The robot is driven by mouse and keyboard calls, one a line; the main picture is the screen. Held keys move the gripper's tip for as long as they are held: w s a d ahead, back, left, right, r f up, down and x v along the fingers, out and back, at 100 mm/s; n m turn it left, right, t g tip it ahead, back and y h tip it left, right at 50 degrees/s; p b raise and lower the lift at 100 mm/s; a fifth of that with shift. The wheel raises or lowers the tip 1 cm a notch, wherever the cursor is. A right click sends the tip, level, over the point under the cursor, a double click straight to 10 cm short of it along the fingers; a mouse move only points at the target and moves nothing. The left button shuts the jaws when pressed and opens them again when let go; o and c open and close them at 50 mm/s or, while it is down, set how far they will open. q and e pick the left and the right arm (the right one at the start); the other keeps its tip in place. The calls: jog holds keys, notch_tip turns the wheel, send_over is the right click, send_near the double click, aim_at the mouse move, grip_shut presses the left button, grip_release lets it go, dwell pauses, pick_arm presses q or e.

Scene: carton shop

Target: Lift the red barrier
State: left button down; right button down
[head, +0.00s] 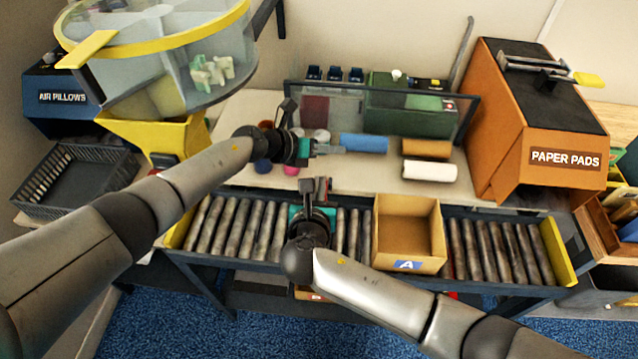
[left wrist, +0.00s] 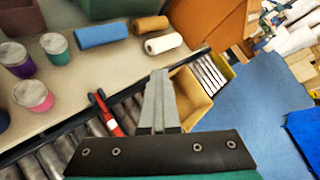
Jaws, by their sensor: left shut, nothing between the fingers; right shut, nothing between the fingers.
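The red barrier (left wrist: 110,118) shows in the left wrist view as a narrow red bar with a dark end. It stands at the rollers, to the left of the open carton (left wrist: 188,92). In the head view, a reddish edge (head: 329,185) shows beside my right gripper (head: 318,184), which hides most of that spot. My right gripper is shut and empty over the conveyor, left of the carton marked A (head: 408,266). My left gripper (head: 338,149) is shut and empty above the bench, short of the blue roll (head: 365,143). Its fingers (left wrist: 158,98) show apart from the barrier.
The roller conveyor (head: 235,225) runs along the bench front. A clear panel (head: 470,112) stands behind the rolls. An orange paper pads box (head: 530,130) is at the right, a yellow-rimmed drum (head: 170,38) at upper left.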

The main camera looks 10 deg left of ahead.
pick_arm(q)
jog(key=c, duration=1.5)
grip_release()
jog(key=shift+c, duration=0.2)
jog(key=o, duration=1)
